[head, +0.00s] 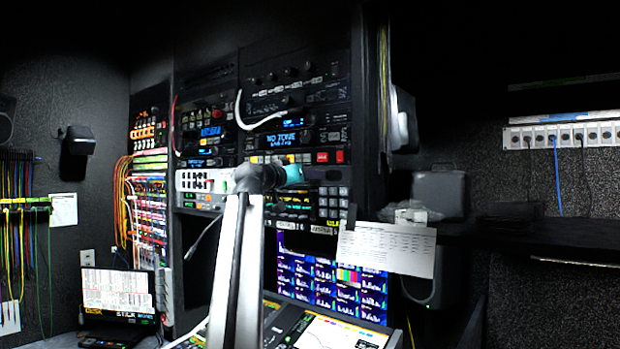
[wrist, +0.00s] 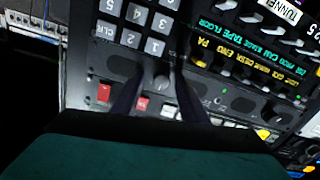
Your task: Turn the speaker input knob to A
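A small round grey knob (wrist: 161,79) sits on a dark rack panel, below a keypad, in the wrist view. My gripper (wrist: 159,88) has its two dark fingers on either side of this knob, with a gap between them and the knob. The gripper looks open. I cannot read a label or the A mark at the knob, so its setting is unclear. In the head view my gripper (head: 322,173) is a dark shape in front of the rack, and the knob is hidden there.
A keypad (wrist: 140,22) is beside the knob. A red switch (wrist: 104,93) and a row of lit labels (wrist: 240,62) are on the nearby panels. In the head view, a paper sheet (head: 388,250) hangs below right and a monitor (head: 330,285) stands below.

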